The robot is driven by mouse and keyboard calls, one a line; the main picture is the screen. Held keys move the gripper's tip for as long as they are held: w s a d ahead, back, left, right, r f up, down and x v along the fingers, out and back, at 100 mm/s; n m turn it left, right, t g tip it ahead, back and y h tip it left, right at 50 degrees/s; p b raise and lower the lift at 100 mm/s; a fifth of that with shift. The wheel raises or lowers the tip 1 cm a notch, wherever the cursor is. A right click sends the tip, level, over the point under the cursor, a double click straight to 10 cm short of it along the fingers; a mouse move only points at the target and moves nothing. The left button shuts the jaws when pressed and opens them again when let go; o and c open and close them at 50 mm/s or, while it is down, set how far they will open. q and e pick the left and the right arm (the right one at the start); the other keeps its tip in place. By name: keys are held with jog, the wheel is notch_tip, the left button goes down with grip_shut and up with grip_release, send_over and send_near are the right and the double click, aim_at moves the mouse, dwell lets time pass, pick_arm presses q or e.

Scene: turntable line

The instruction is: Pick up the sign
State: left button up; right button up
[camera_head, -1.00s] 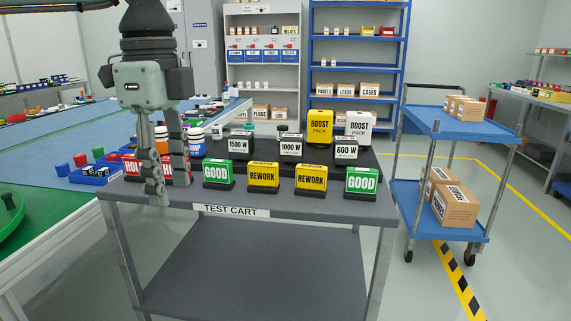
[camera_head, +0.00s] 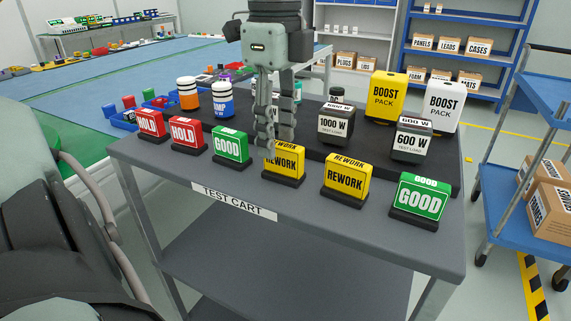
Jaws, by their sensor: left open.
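Several signs on dark bases stand in a row along the front of the test cart (camera_head: 400,255). From left they are a red HOLD sign (camera_head: 150,124), a second red HOLD sign (camera_head: 187,133), a green GOOD sign (camera_head: 230,147), a yellow REWORK sign (camera_head: 285,164), a second REWORK sign (camera_head: 346,178) and a green GOOD sign (camera_head: 419,200). My left gripper (camera_head: 276,142) points down, open and empty, at the left REWORK sign. Its fingers partly cover that sign's top left; I cannot tell whether they touch it. My right gripper is not in view.
Behind the signs, a dark raised step holds a 1000 W block (camera_head: 335,126), a 600 W block (camera_head: 412,143), a yellow BOOST pack (camera_head: 388,98) and a white one (camera_head: 442,106). Bottles (camera_head: 188,93) stand back left. A blue trolley (camera_head: 510,200) stands at right.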

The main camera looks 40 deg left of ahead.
aim_at(279, 144)
pick_arm(q)
notch_tip(279, 144, down, 4)
jog(key=shift+w+r, duration=0.15)
grip_shut()
